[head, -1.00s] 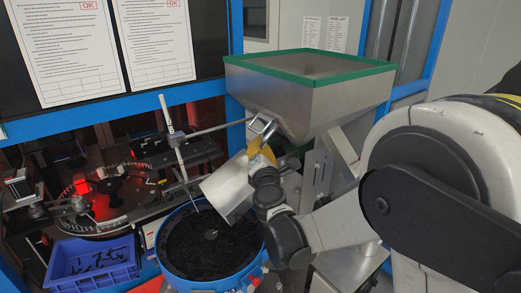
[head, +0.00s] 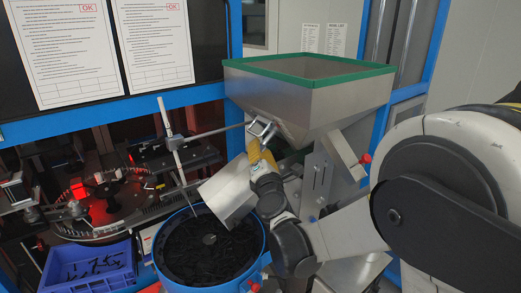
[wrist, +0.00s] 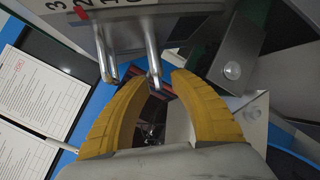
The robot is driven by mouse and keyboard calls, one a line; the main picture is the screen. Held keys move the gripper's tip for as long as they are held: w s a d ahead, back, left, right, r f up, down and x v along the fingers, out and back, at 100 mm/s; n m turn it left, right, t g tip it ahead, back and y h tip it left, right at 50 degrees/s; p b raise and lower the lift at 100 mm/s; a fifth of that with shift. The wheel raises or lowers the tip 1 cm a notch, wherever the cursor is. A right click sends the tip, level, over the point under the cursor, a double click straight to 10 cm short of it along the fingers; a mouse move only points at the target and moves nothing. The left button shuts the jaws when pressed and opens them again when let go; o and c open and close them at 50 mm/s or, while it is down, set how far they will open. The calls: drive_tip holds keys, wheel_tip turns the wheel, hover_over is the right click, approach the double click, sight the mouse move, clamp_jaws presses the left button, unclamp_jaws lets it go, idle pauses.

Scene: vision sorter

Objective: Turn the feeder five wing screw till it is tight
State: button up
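A bright metal two-pronged loop, which looks like the wing screw (head: 262,129), sits on the sloped front of the steel hopper (head: 300,98). In the wrist view its prongs (wrist: 152,45) point down from a pale dial (wrist: 120,8) with numbers and a red mark. My gripper (head: 256,146) has yellow fingers and is just below the loop. In the wrist view my gripper (wrist: 158,78) is open, its fingertips apart. The end of one prong appears between the fingertips; the other is beside the left finger. I cannot tell whether they touch.
A blue-rimmed bowl of dark parts (head: 210,250) stands below my gripper. A thin rod on a post (head: 175,145) reaches toward the hopper. A red knob (head: 365,158) is right of the hopper outlet. A blue bin (head: 90,268) and a rotary table (head: 110,205) are at left.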

drive_tip(key=s+d+f, duration=0.1)
drive_tip(key=s, duration=1)
drive_tip(key=shift+s, duration=0.35)
drive_tip(key=shift+w+d, duration=0.1)
drive_tip(key=shift+w, duration=0.05)
clamp_jaws()
drive_tip(key=w+d+r+m+g+y+p, duration=0.25)
drive_tip(key=d+m+g+y+p, duration=0.2)
drive_tip(key=m+y, duration=0.65)
drive_tip(key=w+a+r+m+h, duration=0.1)
drive_tip(key=w+a, duration=0.5)
drive_tip(key=w, duration=0.1)
drive_tip(key=shift+p, duration=0.3)
